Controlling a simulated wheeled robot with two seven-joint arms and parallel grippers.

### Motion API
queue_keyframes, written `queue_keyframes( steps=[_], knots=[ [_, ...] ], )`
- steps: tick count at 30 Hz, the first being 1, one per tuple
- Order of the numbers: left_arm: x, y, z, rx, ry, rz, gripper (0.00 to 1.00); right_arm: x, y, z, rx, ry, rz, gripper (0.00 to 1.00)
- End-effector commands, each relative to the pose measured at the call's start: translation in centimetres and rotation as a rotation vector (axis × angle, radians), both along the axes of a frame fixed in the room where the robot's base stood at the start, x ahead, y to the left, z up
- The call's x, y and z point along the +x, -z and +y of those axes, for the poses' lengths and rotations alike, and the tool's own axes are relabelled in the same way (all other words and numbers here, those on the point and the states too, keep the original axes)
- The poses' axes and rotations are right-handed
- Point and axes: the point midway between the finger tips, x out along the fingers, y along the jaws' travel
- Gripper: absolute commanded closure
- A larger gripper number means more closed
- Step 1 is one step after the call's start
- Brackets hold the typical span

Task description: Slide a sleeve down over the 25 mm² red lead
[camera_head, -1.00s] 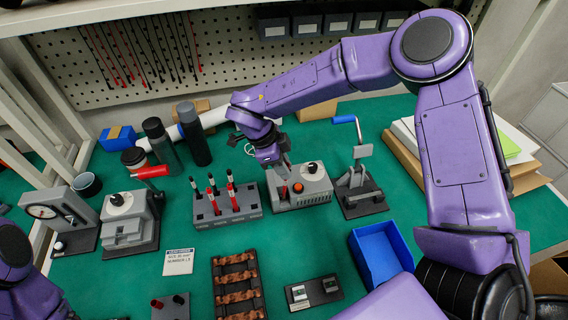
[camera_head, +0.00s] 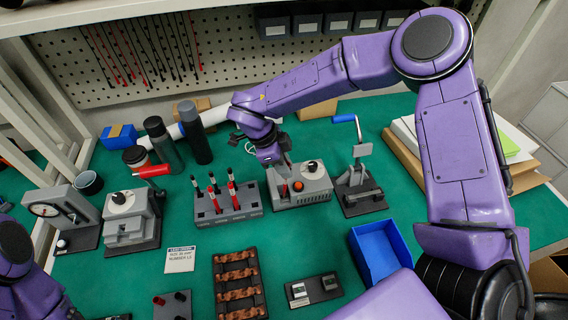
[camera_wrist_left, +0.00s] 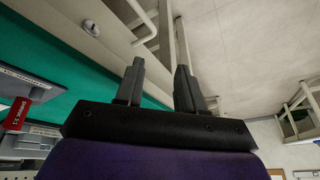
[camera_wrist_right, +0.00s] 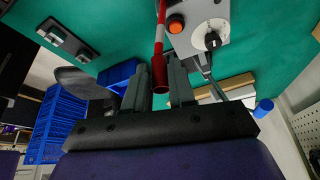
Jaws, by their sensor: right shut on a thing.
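My right gripper (camera_wrist_right: 160,80) is shut on a red lead (camera_wrist_right: 160,42) with a white band and a wider dark red end. The lead's far part reaches the grey box (camera_wrist_right: 197,28) with the orange button and dial; whether it goes into it is hidden. In the head view, my right gripper (camera_head: 281,168) points down over the left part of this box (camera_head: 312,184). My left gripper (camera_wrist_left: 160,85) is open and empty, away from the objects.
A white order card (camera_head: 180,260) lies before the stand. A block (camera_head: 172,308) with red and black pieces, a tray of coppery parts (camera_head: 238,285) and a blue bin (camera_head: 380,252) are nearer. A lever press (camera_head: 362,195) stands right of the box; a red-handled tool (camera_head: 130,220) stands left.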

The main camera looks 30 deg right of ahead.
Motion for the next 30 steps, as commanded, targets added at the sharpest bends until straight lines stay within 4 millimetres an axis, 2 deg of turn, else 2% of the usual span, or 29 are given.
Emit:
queue_keyframes(
  steps=[16, 30],
  knots=[
    [0.0, 0.2, 0.0, 0.000, 0.000, 0.000, 0.62, 0.0, 1.2, 0.0, -0.001, -0.001, 0.001, 0.84],
    [0.0, 0.2, 0.0, 0.000, 0.000, 0.000, 0.62, 0.0, 1.3, 0.0, 0.000, 0.000, 0.000, 0.84]
  ],
)
